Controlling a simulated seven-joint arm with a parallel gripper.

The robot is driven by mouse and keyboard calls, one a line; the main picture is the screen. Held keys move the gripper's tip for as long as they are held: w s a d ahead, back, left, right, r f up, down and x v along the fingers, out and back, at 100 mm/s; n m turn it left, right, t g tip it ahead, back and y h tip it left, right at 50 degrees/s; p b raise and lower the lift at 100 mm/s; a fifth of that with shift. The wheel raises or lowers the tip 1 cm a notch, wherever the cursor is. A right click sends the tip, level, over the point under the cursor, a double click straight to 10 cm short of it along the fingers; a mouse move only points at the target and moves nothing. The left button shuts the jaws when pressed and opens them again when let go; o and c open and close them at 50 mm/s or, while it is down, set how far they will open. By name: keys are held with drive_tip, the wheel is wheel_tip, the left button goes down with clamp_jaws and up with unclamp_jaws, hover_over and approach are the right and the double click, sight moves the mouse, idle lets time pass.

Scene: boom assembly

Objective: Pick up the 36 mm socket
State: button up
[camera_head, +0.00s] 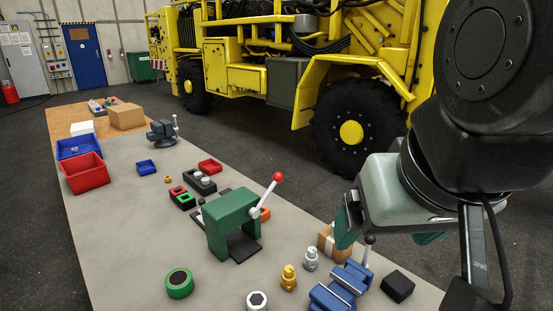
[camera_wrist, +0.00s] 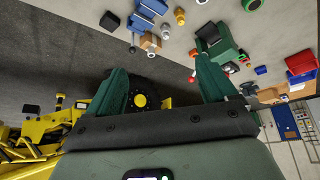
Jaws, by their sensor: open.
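A short silver-white socket with a dark hexagonal opening (camera_head: 257,301) stands on the grey table at the bottom edge of the head view, partly cut off. I take it as the 36 mm socket; no size marking is readable. In the wrist view it shows only as a pale piece at the top edge (camera_wrist: 201,2). My gripper (camera_head: 388,240) has green fingers and is open and empty. It is raised above the right side of the table, right of the socket and well apart from it. The wrist view shows the open fingers (camera_wrist: 162,68) with nothing between them.
A brass fitting (camera_head: 289,278), a silver fitting (camera_head: 311,260), a blue vise (camera_head: 340,290), a black block (camera_head: 397,286) and a cardboard box (camera_head: 326,240) stand near my gripper. A green press (camera_head: 232,222) with a red-knobbed lever and a green-black ring (camera_head: 180,283) are further left.

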sight(255, 302)
drive_tip(key=w+a+f+m+g+y, duration=0.4)
drive_tip(key=a+f+m+y, duration=0.15)
drive_tip(key=a+f, duration=0.2)
drive_tip(key=w+a+f+m+g+y, duration=0.3)
drive_tip(key=w+a+f+m+y, duration=0.1)
drive_tip(key=a+f+y, duration=0.4)
drive_tip(key=w+d+f+m+t+h, duration=0.1)
drive_tip(key=w+f+m+t, duration=0.1)
drive_tip(key=f+m, duration=0.3)
drive_tip(key=w+d+f+m+t+h, duration=0.1)
drive_tip(key=f+m+t, duration=0.3)
drive_tip(key=f, duration=0.7)
drive_tip(key=w+d+f+m+t+h, duration=0.1)
drive_tip(key=w+d+f+m+t, duration=0.2)
drive_tip(key=f+m, duration=0.4)
drive_tip(key=shift+f+m+t, duration=0.35)
drive_tip(key=shift+f+t, duration=0.15)
drive_tip(key=shift+f, duration=0.05)
drive_tip(key=x, duration=0.4)
drive_tip(key=shift+w+f, duration=0.1)
drive_tip(key=shift+f, duration=0.25)
drive_tip(key=x, duration=0.6)
drive_tip(key=shift+w+d+f, duration=0.1)
drive_tip(key=shift+w+f, duration=0.05)
drive_tip(key=shift+w, duration=0.2)
